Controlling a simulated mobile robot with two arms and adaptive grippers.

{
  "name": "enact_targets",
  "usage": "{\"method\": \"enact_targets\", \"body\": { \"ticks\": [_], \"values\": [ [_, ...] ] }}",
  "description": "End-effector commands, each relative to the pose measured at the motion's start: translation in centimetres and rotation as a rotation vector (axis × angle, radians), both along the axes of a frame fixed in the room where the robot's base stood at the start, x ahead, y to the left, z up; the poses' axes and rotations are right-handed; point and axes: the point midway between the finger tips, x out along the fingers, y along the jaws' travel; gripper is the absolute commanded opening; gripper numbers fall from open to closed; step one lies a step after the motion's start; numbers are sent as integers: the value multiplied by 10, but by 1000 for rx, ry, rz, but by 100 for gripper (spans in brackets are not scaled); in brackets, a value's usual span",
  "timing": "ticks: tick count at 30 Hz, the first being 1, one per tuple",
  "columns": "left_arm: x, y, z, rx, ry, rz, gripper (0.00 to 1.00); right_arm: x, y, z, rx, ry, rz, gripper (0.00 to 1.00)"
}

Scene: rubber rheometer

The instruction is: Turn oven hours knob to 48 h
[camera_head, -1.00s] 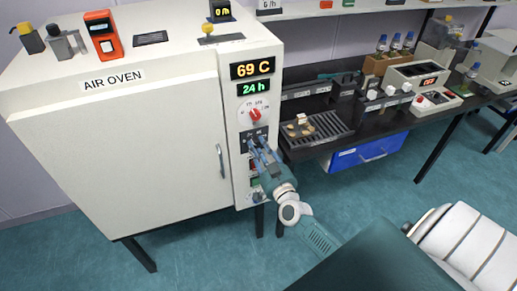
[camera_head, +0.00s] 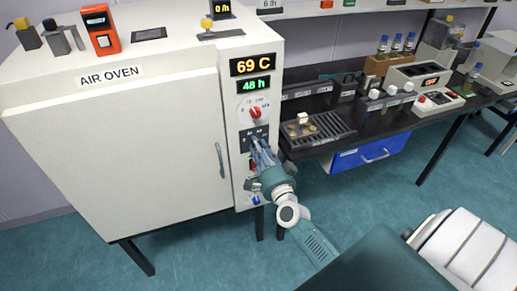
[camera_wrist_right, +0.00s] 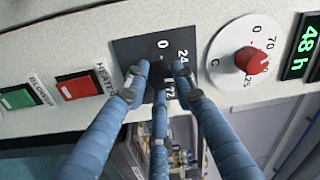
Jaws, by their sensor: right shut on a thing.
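The white air oven (camera_head: 120,150) stands at the left with a control column on its right side. Its green hours display (camera_head: 253,86) reads 48 h, and the display also shows in the right wrist view (camera_wrist_right: 303,48). The hours dial is a dark plate (camera_wrist_right: 135,50) with 0, 24 and 72 marks; it also shows in the head view (camera_head: 247,139). My right gripper (camera_head: 261,147) has its blue fingers closed around the hours knob in front of this plate. The fingers mostly hide the knob. My left gripper is not in view.
The red temperature knob (camera_wrist_right: 252,60) sits beside the hours plate, and the temperature display (camera_head: 253,65) reads 69 C. A red heater switch (camera_wrist_right: 80,87) and a green blower switch (camera_wrist_right: 20,98) are on the other side. A black bench (camera_head: 340,115) stands to the right.

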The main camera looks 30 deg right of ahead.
Motion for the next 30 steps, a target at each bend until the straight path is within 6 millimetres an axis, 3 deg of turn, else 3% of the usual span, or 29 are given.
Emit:
{"method": "enact_targets", "body": {
  "ticks": [13,30],
  "values": [
    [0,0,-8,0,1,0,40,0,3,-4,265,-56,4,0],
    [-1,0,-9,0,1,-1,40,0,3,-4,318,-68,5,0]
  ]
}}
